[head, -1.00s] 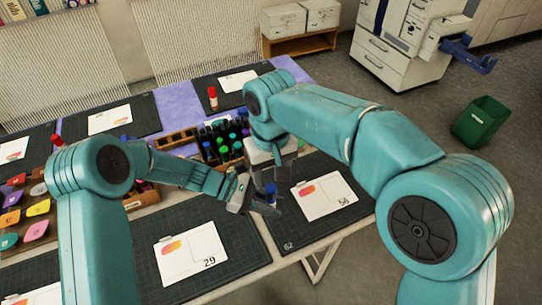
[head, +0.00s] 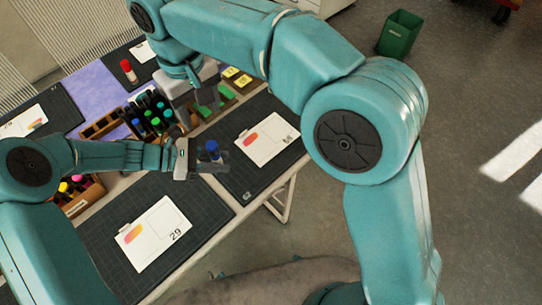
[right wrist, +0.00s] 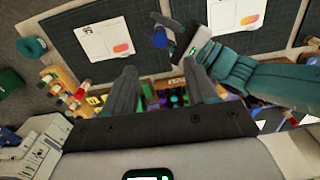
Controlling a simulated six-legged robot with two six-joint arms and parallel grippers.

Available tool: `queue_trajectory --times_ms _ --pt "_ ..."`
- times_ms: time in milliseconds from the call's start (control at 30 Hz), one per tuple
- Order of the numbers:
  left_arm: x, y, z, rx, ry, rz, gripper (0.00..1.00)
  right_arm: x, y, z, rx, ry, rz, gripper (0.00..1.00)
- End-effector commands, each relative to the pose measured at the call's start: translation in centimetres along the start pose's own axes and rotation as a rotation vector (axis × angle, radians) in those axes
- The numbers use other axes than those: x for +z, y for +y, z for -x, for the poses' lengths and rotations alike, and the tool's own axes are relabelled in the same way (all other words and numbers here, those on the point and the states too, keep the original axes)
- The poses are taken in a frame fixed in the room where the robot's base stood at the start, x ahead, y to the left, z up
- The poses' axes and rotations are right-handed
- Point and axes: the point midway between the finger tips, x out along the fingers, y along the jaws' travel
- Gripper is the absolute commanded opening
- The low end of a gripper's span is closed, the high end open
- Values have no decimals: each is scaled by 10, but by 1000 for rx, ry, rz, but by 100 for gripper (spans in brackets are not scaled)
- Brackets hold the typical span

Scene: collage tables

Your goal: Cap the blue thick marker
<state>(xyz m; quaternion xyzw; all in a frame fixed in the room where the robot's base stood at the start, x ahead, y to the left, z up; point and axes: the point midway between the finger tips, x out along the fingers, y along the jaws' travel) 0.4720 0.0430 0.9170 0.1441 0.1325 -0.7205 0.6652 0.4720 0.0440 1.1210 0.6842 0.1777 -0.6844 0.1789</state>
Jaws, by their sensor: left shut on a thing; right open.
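My left gripper (head: 210,167) is shut on the blue thick marker (head: 212,147) and holds it upright above the inner edge of the cutting mat on the right. The marker's blue top sticks up above the fingers. In the right wrist view, the blue marker (right wrist: 160,39) shows at the top, in the left gripper (right wrist: 178,30). Its lower part is hidden, and I cannot tell whether a cap is on it. My right gripper (head: 208,100) is open and empty, beyond the marker near the rack; its two fingers (right wrist: 161,90) stand apart in the right wrist view.
A wooden rack (head: 102,125) with several coloured markers stands behind the left gripper. A red-capped marker (head: 128,71) stands on the far mat. Cards lie on the mats, one marked 29 (head: 152,233). A green bin (head: 399,36) is on the floor.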

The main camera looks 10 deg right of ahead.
Motion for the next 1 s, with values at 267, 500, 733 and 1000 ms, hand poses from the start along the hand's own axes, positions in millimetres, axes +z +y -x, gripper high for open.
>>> queue_trajectory --times_ms 267,500,733,1000 --pt "0 0 0 0 0 0 0 11 54 -85 -12 -62 -31 57" --pt "0 0 0 0 0 0 0 72 83 -246 -190 -75 -148 57" --pt "0 0 0 0 0 0 0 164 67 -343 -345 -33 -387 57" --pt "0 0 0 0 0 0 0 227 53 -374 -362 63 -623 57"
